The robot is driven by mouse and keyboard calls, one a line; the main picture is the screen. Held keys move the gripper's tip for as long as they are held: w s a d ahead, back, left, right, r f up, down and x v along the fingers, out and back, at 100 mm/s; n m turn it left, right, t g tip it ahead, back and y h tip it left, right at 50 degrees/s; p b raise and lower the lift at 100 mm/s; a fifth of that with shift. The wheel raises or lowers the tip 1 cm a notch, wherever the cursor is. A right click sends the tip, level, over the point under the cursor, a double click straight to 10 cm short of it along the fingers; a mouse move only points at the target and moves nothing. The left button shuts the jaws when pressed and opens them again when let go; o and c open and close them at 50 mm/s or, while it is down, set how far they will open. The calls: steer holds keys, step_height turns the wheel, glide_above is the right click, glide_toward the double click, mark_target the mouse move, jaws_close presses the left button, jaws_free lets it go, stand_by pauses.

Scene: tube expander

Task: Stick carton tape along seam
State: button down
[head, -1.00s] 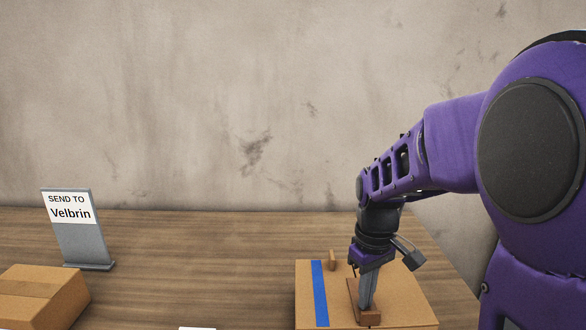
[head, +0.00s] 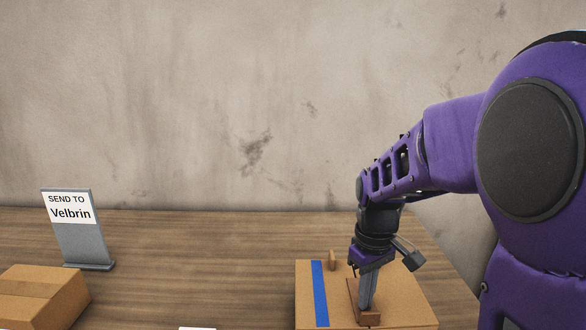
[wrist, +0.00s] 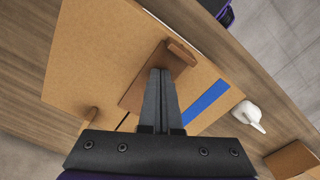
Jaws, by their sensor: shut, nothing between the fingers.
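A cardboard carton (head: 408,300) lies on the table below my arm, and it fills much of the wrist view (wrist: 100,50). A blue tape strip (head: 320,293) runs along its left part in the head view; it also shows in the wrist view (wrist: 208,102), partly hidden by my gripper. A darker brown plate with a raised bar (head: 369,318) is on the carton top; it also shows in the wrist view (wrist: 140,90). My gripper (head: 367,304) points down, shut and empty, with its fingertips over the plate beside the bar. I cannot tell whether they touch it.
A small wooden peg (head: 332,260) stands at the carton's far edge. Another carton (head: 40,295) is at the left, in front of a grey sign (head: 80,230) reading "SEND TO Velbrin". A white object (wrist: 250,115) is beside the carton. The table between the cartons is mostly clear.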

steer(key=shift+r+p, duration=2.15)
steer(key=shift+r, duration=0.8)
